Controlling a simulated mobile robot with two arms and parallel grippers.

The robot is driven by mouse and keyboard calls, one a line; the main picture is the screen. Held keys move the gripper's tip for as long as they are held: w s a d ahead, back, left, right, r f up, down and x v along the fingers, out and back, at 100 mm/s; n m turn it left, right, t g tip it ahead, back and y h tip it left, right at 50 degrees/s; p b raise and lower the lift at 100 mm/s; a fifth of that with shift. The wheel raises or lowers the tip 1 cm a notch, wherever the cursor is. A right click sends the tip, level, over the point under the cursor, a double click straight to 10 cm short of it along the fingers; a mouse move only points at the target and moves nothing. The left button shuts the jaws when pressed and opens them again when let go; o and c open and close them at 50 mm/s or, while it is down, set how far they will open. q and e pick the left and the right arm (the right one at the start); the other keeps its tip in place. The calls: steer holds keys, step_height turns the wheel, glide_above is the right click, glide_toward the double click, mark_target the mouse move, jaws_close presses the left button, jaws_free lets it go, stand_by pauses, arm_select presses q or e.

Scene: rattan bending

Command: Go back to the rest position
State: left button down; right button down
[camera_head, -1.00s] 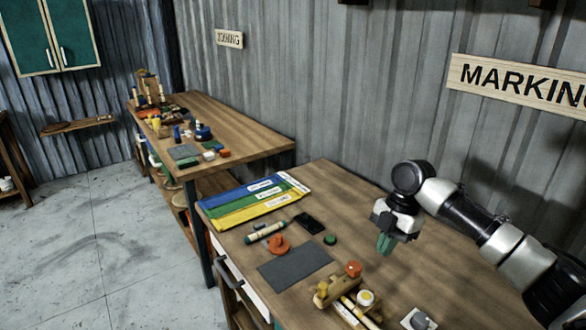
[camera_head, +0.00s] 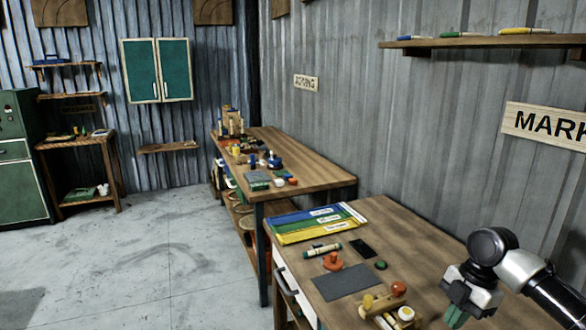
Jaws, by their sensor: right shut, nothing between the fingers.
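My right gripper (camera_head: 457,314) is at the lower right, above the right part of the near workbench (camera_head: 408,238). Its green fingers point down and are shut with nothing between them. My right arm comes in from the right edge, bent at a dark round joint. My left gripper does not show.
On the near bench lie blue, green and yellow folders (camera_head: 312,224), a green marker (camera_head: 322,250), a black phone-like slab (camera_head: 362,248), a grey mat (camera_head: 346,283), an orange piece (camera_head: 333,262) and a wooden holder (camera_head: 385,306). A second cluttered bench (camera_head: 300,155) stands behind. The concrete floor (camera_head: 150,255) at left is clear.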

steer(key=s+a+f+m+t, duration=0.1)
steer(key=s+a+f+m, duration=0.2)
steer(key=s+a+f, duration=0.35)
steer(key=s+a+f+m+t, duration=0.15)
steer(key=s+a+f, duration=0.25)
steer(key=a+f, duration=0.5)
steer(key=s+d+m+t+h, duration=0.2)
steer(key=s+d+m+h, duration=0.15)
steer(key=s+m, duration=1.3)
step_height(320, 180, down, 27)
steer(key=s+g, duration=0.1)
steer(key=s, duration=0.1)
steer(key=s+d+f+n+g, duration=0.1)
steer(key=s+d+f, duration=0.2)
steer(key=s+f, duration=1.2)
steer(key=shift+s+d, duration=0.15)
steer(key=shift+s, duration=0.25)
steer(key=shift+f+y, duration=0.1)
steer(key=shift+y, duration=0.15)
